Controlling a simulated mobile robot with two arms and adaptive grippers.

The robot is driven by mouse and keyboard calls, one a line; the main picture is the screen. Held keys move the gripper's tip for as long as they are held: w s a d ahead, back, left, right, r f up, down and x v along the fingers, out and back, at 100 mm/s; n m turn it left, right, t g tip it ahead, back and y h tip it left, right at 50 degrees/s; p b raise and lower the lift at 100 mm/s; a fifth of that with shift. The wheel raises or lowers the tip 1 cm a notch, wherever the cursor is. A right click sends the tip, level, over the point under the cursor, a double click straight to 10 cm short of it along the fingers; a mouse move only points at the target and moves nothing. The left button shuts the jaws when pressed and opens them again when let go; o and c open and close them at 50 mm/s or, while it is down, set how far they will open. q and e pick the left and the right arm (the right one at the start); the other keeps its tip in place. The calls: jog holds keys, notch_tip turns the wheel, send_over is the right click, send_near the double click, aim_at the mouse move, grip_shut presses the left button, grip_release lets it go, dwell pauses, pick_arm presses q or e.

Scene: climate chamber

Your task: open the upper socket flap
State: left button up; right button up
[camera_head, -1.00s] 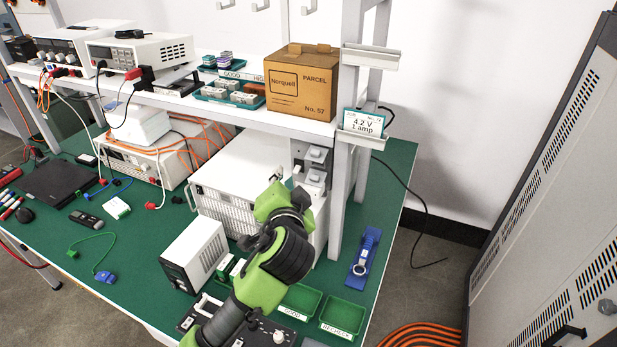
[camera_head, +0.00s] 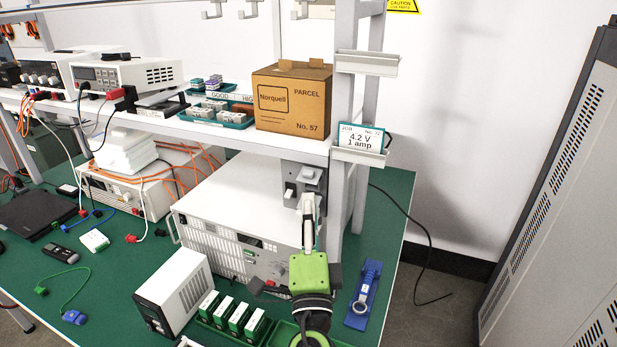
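The grey socket unit (camera_head: 320,185) is mounted under the shelf, beside the shelf's upright post. Its upper socket flap (camera_head: 308,173) shows as a small light-grey cover and looks closed. The finger gap is not clear.
A large white instrument (camera_head: 235,195) stands close left of the gripper. The shelf post (camera_head: 342,200) is close on its right. A parcel box (camera_head: 292,100) sits on the shelf above. A blue tool (camera_head: 364,295) lies on the green bench at right.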

aim_at(309, 177)
pick_arm(q)
jog(key=p+x, duration=0.1)
jog(key=x, duration=0.6)
jog(key=shift+w+p, duration=0.15)
jog(key=shift+p, duration=0.2)
grip_shut()
